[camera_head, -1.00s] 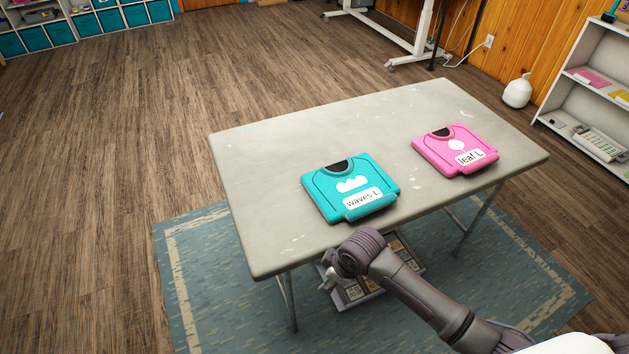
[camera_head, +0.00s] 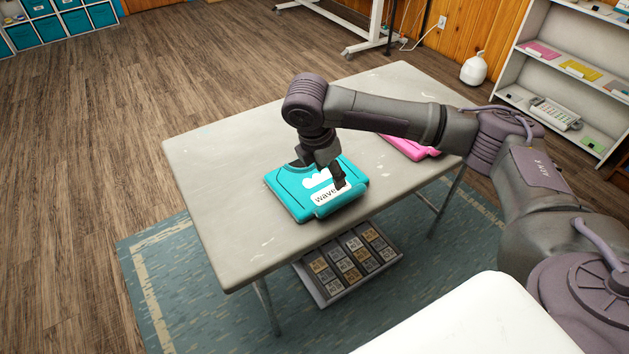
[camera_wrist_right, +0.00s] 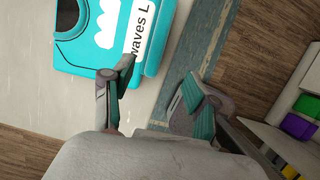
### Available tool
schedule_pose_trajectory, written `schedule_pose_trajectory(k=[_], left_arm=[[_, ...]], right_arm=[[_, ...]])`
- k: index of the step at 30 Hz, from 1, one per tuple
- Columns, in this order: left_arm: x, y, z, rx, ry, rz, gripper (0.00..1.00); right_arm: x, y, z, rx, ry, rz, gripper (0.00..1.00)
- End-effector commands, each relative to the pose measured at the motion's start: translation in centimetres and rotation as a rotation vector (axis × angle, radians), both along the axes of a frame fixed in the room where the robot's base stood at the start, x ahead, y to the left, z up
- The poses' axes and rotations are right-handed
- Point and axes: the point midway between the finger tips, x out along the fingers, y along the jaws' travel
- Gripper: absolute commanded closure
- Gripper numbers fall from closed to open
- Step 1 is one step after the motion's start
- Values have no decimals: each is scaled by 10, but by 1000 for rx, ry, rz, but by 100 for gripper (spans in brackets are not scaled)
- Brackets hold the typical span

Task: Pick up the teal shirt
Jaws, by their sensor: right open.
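The teal shirt (camera_head: 296,196) lies folded flat on the grey table, with a white cloud-like print and a label reading "waves L". My right gripper (camera_head: 330,184) is over the shirt's front right part, and its fingers hide some of the label. In the right wrist view the shirt (camera_wrist_right: 100,50) is at the top left. There my right gripper (camera_wrist_right: 160,100) is open and empty, with one finger by the shirt's label edge and the other out past the table edge. I cannot tell whether a finger touches the shirt. My left gripper is not in view.
A pink shirt (camera_head: 412,147) lies on the table (camera_head: 215,170) to the right, partly hidden by my right arm. A tray of small boxes (camera_head: 350,262) is below the table's front edge. The table's left side is clear.

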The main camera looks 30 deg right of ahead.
Motion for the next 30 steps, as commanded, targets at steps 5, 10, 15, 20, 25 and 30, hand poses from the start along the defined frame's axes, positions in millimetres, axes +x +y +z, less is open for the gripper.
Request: schedule_pose_trajectory(k=[5,10,15,20,25,30], left_arm=[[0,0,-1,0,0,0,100],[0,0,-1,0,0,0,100],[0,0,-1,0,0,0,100],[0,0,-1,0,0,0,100],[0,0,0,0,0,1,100],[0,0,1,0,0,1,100]], right_arm=[[1,-16,4,-22,20,-1,42],[2,-25,-27,-23,22,-1,42],[4,-33,-56,-22,19,-2,42],[5,-37,-70,-21,17,-1,42],[7,-39,-84,-22,17,0,42],[10,-43,-110,-23,18,-1,42]])
